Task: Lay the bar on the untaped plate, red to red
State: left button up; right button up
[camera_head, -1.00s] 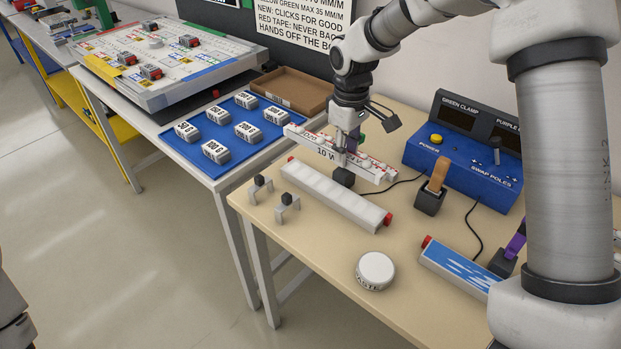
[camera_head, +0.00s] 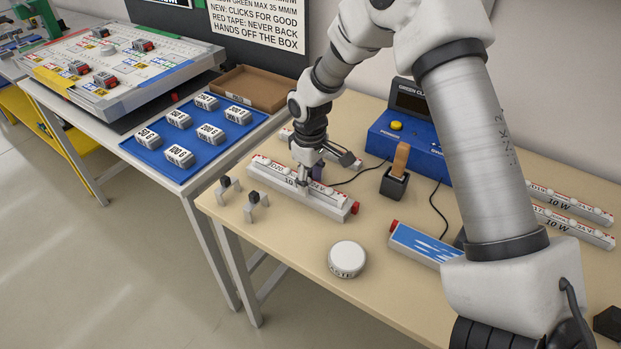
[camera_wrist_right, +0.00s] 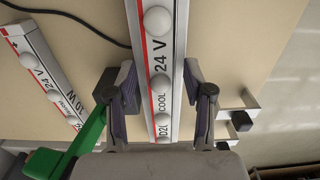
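My right gripper (camera_head: 303,184) is shut on a white light bar (camera_head: 277,172) with domes, a red line and print. The wrist view shows its fingers (camera_wrist_right: 160,90) at both sides of the bar (camera_wrist_right: 163,60). The bar lies lengthwise over the pale plate (camera_head: 318,208), on it or very slightly above; I cannot tell which. The plate's red end (camera_head: 354,207) sticks out at the right. Which end of the bar is red is not clear. A second plate (camera_head: 425,244), with a blue-and-white face and a red end, lies at the front right. My left gripper is out of view.
A white paste tub (camera_head: 347,258) stands in front. Two small clamps (camera_head: 228,187) stand left of the plate. A blue control box (camera_head: 385,135) with a cable is behind. More bars (camera_head: 570,200) lie at right, and one (camera_wrist_right: 50,75) behind the held bar.

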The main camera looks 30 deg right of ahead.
notch_tip(320, 180, up, 12)
jog(key=b, duration=0.1)
jog(key=shift+r, duration=0.15)
dwell(0.4)
